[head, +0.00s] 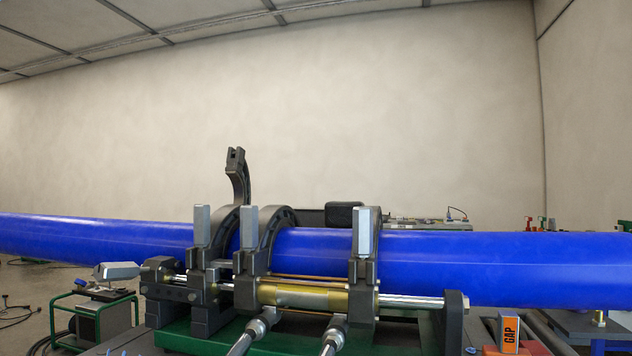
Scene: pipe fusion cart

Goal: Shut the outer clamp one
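The outer clamp at the left end of the row stands open. Its curved dark upper jaw (238,178) is raised behind the blue pipe (110,235), clear of it. Its silver handle (118,270) lies tipped outward to the left, in front of the pipe. The other clamps, such as the left one (202,250), the middle one (250,255) and the right one (364,250), arch over the pipe with their silver handles upright. The raised jaw's hinge is hidden behind the pipe and clamps. Neither of my grippers shows in the head view.
A brass-coloured cylinder with steel rods (310,296) runs along the front of the clamps. Two hose fittings (262,325) stick out toward me. An orange GAP block (508,332) stands at lower right. A green-framed cart (92,312) is at left.

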